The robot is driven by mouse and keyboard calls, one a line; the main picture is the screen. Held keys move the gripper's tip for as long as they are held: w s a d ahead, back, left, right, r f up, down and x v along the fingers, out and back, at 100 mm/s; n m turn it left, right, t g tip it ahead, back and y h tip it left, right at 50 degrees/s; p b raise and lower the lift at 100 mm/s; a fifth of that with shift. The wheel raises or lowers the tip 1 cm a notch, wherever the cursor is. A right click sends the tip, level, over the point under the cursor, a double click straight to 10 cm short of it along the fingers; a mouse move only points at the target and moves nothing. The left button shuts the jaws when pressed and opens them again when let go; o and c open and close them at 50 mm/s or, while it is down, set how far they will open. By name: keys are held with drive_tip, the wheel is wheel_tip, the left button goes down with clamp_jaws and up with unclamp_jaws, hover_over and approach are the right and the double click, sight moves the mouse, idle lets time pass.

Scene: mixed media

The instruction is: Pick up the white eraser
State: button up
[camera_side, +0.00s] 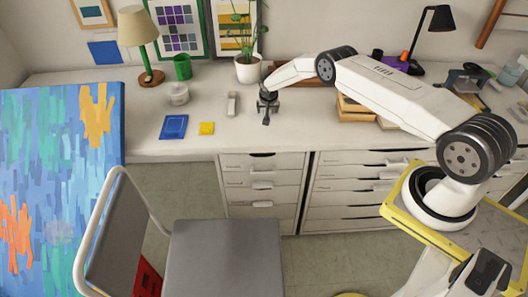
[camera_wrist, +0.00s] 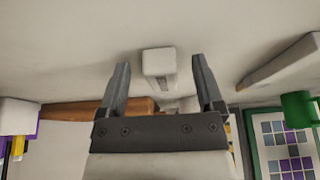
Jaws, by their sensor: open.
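A small white block with a grey mark, which looks like the white eraser (camera_wrist: 158,60), lies on the pale desktop in the wrist view. It shows between the tips of my gripper (camera_wrist: 160,66), with a gap on each side. My gripper is open and holds nothing. In the side view my gripper (camera_side: 267,112) points down over the desk, low near its front middle. I cannot make out the eraser there; the gripper seems to hide it.
A long pale bar (camera_side: 232,104) lies left of my gripper and also shows in the wrist view (camera_wrist: 284,62). A potted plant (camera_side: 247,69) is behind.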

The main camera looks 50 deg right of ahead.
drive_tip(key=shift+c, duration=0.2)
clamp_jaws()
drive_tip(key=shift+r, duration=0.25)
drive_tip(key=shift+r, duration=1.35)
drive_tip(key=shift+s+a+r, duration=0.2)
drive_tip(key=shift+s+r, duration=0.4)
drive_tip(key=shift+r, duration=0.15)
drive_tip(key=s+a+r, duration=0.3)
drive_tip(key=s+r, duration=0.5)
drive_tip(key=s, duration=0.4)
drive_tip(key=shift+s+a+r, duration=0.15)
drive_tip(key=shift+a, duration=0.2)
